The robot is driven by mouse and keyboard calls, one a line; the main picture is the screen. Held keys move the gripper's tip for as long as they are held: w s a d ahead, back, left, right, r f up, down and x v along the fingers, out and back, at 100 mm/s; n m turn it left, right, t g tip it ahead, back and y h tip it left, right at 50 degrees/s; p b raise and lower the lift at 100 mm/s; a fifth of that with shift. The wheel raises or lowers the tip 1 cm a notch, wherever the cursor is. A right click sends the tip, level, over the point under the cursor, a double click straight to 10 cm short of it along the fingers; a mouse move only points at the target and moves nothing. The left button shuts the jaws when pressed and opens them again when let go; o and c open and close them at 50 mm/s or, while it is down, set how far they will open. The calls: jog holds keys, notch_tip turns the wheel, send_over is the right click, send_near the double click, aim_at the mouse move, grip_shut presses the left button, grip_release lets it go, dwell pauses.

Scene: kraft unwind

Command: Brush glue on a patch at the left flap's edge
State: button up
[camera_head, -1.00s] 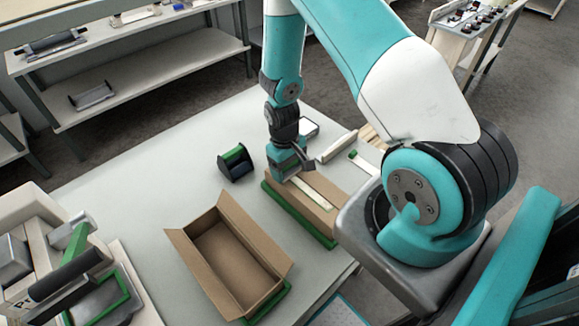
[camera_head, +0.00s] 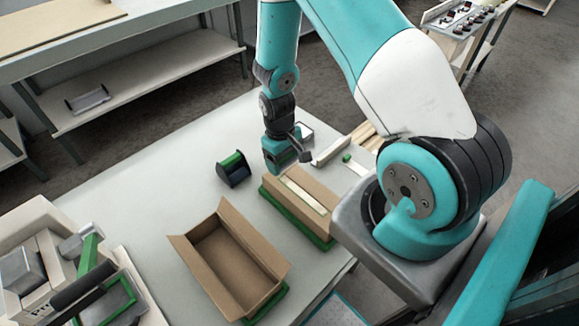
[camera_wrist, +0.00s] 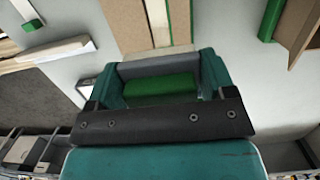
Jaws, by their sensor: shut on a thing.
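My gripper (camera_head: 281,168) hangs over the far left end of a closed brown carton (camera_head: 318,190). In the wrist view, my gripper (camera_wrist: 158,75) is shut on a green piece (camera_wrist: 160,88) between its teal jaws. The piece may be the brush's handle; no bristles show. A pale strip (camera_head: 303,194) runs along the carton's top; the carton (camera_wrist: 122,25) and strip (camera_wrist: 156,20) also show in the wrist view. Beside the strip there is a narrow green strip (camera_wrist: 180,18). No glue patch can be made out.
An open, empty carton (camera_head: 204,262) with spread flaps stands to the left. A black-green holder (camera_head: 233,170) stands behind it. A pale bar (camera_head: 333,150) and a green-ended piece (camera_head: 346,158) lie right of my gripper. A machine (camera_head: 50,270) fills the near left. The table's left-middle is clear.

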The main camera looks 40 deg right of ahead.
aim_at(287, 181)
dwell(0.4)
jog(key=shift+s+f+b, duration=0.1)
jog(key=shift+f+b, duration=1.95)
jog(key=shift+f, duration=0.5)
jog(key=shift+f+b, duration=0.4)
jog(key=shift+f, duration=0.1)
jog(key=shift+s, duration=0.1)
